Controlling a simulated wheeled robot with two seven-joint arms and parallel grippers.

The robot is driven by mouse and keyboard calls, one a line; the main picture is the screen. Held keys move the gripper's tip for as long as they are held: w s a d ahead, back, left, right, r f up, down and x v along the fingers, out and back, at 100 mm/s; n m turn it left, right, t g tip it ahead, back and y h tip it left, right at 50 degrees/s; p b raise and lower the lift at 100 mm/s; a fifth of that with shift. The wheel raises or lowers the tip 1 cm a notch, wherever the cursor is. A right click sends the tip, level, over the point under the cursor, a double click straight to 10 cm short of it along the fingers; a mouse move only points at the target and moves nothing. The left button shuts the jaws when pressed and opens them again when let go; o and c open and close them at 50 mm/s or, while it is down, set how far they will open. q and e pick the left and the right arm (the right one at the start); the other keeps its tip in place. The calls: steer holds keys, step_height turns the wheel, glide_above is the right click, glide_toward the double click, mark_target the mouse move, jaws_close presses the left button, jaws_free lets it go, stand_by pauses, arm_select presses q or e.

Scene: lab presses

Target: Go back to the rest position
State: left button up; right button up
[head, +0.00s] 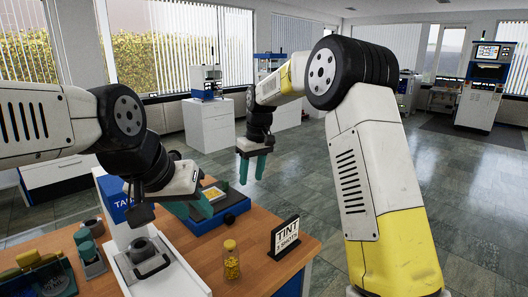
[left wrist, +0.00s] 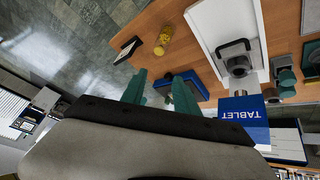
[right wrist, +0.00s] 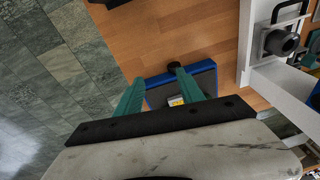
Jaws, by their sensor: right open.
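My left gripper (head: 193,210) has green fingers and hangs over the table beside the white and blue tablet press (head: 117,205). In the left wrist view its fingers (left wrist: 160,88) are apart, with nothing between them. My right gripper (head: 253,168) points down behind the table's far edge in the head view, next to a blue tray (head: 208,225). In the right wrist view its fingers (right wrist: 158,90) are apart and empty, with the blue-rimmed tray (right wrist: 205,80) behind them. Both grippers are clear of the table top.
A jar of yellow pieces (head: 231,262) and a black-and-white "TINT" sign (head: 285,238) stand on the wooden table (head: 205,258). Several dark and green items (head: 35,265) sit at the lower left. White cabinets (head: 209,124) and a tall machine (head: 484,85) stand farther back. Open floor lies between.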

steer(key=s+d+r+m+t, duration=0.3)
steer(key=s+d+r+m, duration=0.1)
steer(key=s+d+r, duration=0.85)
steer(key=s+d+f+m+t, duration=0.1)
steer(key=s+d+f, duration=0.1)
steer(key=s, duration=0.7)
steer(key=s+d+f+m+t, duration=0.1)
steer(key=s+d, duration=0.3)
steer(key=s, duration=0.5)
steer(key=shift+s+d+f+m+y, duration=0.3)
steer(key=shift+d+f+m, duration=0.1)
steer(key=shift+f+m, duration=0.25)
steer(key=shift+r, duration=0.15)
